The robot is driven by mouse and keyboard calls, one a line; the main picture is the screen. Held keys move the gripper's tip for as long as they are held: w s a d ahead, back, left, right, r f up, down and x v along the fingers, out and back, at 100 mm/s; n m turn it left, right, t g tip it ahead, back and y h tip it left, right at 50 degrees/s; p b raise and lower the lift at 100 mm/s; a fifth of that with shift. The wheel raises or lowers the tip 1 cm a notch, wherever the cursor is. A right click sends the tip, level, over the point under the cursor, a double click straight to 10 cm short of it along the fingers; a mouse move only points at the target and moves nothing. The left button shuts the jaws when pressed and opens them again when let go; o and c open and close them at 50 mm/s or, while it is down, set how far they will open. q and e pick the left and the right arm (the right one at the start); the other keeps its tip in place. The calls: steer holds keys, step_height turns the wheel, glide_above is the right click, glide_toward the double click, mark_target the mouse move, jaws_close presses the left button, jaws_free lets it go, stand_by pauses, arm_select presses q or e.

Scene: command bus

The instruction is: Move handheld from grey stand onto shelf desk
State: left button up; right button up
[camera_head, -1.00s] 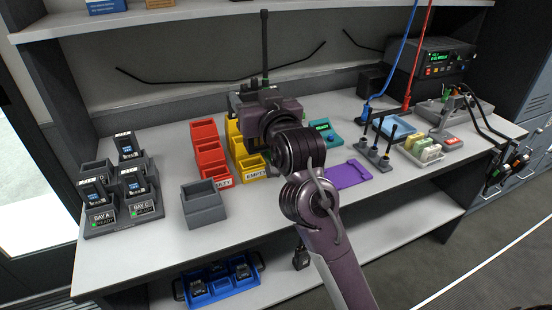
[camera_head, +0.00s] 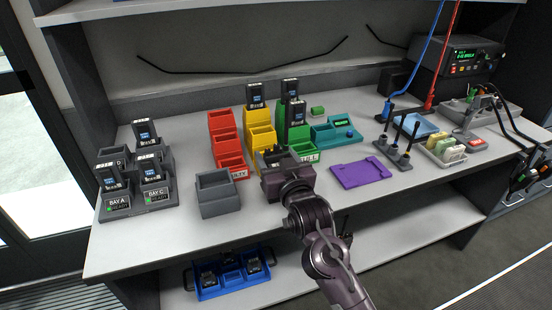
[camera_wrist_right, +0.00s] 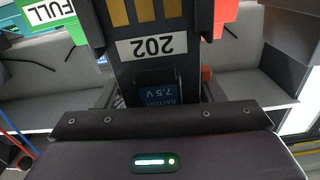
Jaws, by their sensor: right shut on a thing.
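My right gripper (camera_head: 274,157) is low over the white shelf desk (camera_head: 140,246), in front of the yellow bins. In the right wrist view it is shut on a dark handheld (camera_wrist_right: 183,82) with an upside-down "202" label, gold strips and a blue "BATTERY 7.5 V" label. In the head view my gripper hides most of the handheld, and its antenna cannot be made out. I cannot tell whether it touches the desk. A grey stand (camera_head: 219,197), open and apparently empty, is on the desk left of the gripper. My left gripper is not in view.
Red (camera_head: 226,145), yellow (camera_head: 262,136) and green bins stand just behind the gripper. A purple mat (camera_head: 365,172) lies to the right. A charger with several batteries (camera_head: 135,175) is at the left. A blue tray (camera_head: 231,275) is on the lower shelf.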

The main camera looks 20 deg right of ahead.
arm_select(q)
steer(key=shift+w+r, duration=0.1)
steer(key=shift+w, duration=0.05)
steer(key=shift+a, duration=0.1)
arm_select(e)
steer(key=o, duration=1.3)
steer(key=shift+f, duration=0.1)
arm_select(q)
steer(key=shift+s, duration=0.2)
arm_select(e)
steer(key=shift+s, duration=0.15)
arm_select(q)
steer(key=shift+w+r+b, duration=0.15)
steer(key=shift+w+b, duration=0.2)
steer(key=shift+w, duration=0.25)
arm_select(e)
steer(key=s, duration=1.1)
steer(key=shift+s+d, duration=0.15)
steer(key=shift+s, duration=0.25)
